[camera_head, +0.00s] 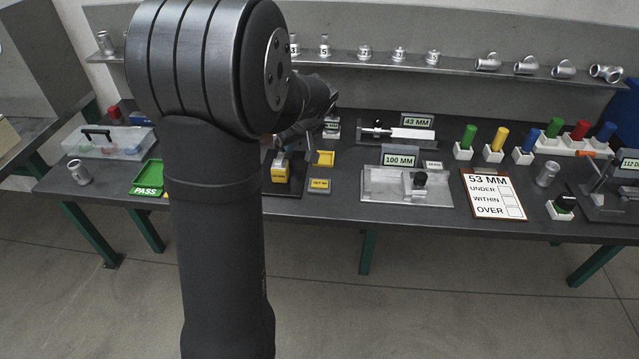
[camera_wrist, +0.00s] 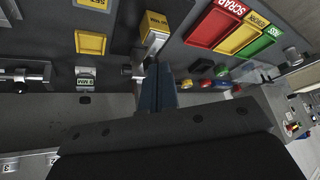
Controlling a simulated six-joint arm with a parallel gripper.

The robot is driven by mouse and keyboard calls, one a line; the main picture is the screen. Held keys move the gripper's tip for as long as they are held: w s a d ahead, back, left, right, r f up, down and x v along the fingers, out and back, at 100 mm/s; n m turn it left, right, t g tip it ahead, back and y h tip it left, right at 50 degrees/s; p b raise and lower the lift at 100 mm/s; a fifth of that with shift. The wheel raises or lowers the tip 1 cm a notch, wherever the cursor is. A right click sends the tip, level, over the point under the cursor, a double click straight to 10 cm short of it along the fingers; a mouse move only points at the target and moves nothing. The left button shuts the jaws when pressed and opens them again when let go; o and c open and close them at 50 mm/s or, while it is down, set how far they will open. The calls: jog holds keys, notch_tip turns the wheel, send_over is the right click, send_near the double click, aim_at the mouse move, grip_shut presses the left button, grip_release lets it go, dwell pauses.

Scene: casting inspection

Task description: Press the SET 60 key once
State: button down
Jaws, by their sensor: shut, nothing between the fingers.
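The SET 60 key is a square yellow pad (camera_head: 325,158) with a raised rim on the dark bench. In the wrist view the key (camera_wrist: 91,43) lies at upper left, beside a yellow label (camera_wrist: 95,3) whose number is cut off; the label also shows in the head view (camera_head: 319,184), in front of the key. My gripper (camera_wrist: 158,72) is shut and empty, to the right of the key in the wrist view and apart from it. In the head view my arm hides part of the gripper.
A yellow-faced block (camera_wrist: 155,22) stands just beyond my fingertips, also seen in the head view (camera_head: 280,172). Red, yellow and green trays (camera_wrist: 212,24) lie to its right in the wrist view. A clear fixture (camera_head: 405,187) stands right of the key in the head view.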

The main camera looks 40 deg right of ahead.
aim_at(321, 186)
jog(key=s+d+f+m+t+h, duration=0.1)
jog(key=d+f+m+t, duration=0.2)
jog(key=d+f+m, duration=0.3)
jog(key=d+m, duration=0.2)
jog(key=m, duration=0.1)
jog(key=shift+s+d+f+m+h, duration=0.15)
jog(key=shift+s+d+m+h, duration=0.15)
jog(key=shift+s+m, duration=0.1)
jog(key=shift+f, duration=4.35)
jog(key=shift+f, duration=0.15)
jog(key=shift+f, duration=0.3)
jog(key=shift+f, duration=0.35)
jog(key=shift+r, duration=0.8)
